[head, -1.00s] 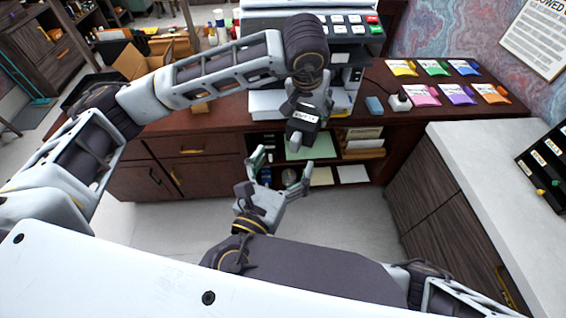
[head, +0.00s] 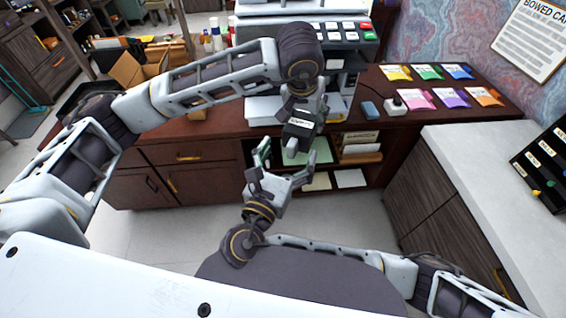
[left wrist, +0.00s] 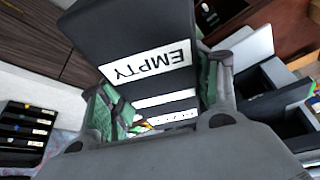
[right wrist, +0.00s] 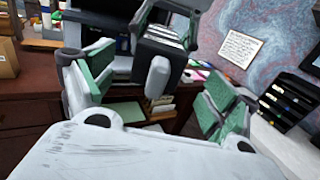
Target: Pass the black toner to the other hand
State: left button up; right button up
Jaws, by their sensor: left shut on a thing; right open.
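The black toner (head: 299,127) is a dark block with a white label, held in my left gripper (head: 303,118) in front of the desk. In the left wrist view the toner (left wrist: 125,35) shows a white label reading "EMPTY", and green finger pads press on both its sides. My right gripper (head: 285,166) is just below the toner, open and pointing up at it. In the right wrist view the toner (right wrist: 161,55) is ahead, above the gap between the spread green-padded fingers (right wrist: 160,90). The right fingers look apart from the toner.
A printer (head: 340,50) stands on the dark wooden desk (head: 215,128). Coloured packets (head: 430,72) lie on the desk's right part. An open shelf with papers (head: 350,178) is behind the right gripper. A pale-topped cabinet (head: 480,160) stands at right, bearing a black rack (head: 545,165).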

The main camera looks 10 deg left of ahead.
aim_at(299, 134)
jog(key=shift+w+d, duration=0.25)
jog(key=shift+w, duration=0.95)
jog(key=shift+w+d, duration=0.25)
jog(key=shift+w, duration=0.9)
jog(key=shift+w+d, duration=0.25)
jog(key=shift+w, duration=0.95)
jog(key=shift+c, duration=0.5)
jog(key=c, duration=1.2)
pick_arm(q)
jog(key=o, duration=1.3)
pick_arm(e)
jog(key=shift+c, duration=0.3)
pick_arm(q)
jog(key=shift+r, duration=0.1)
jog(key=shift+v, duration=5.95)
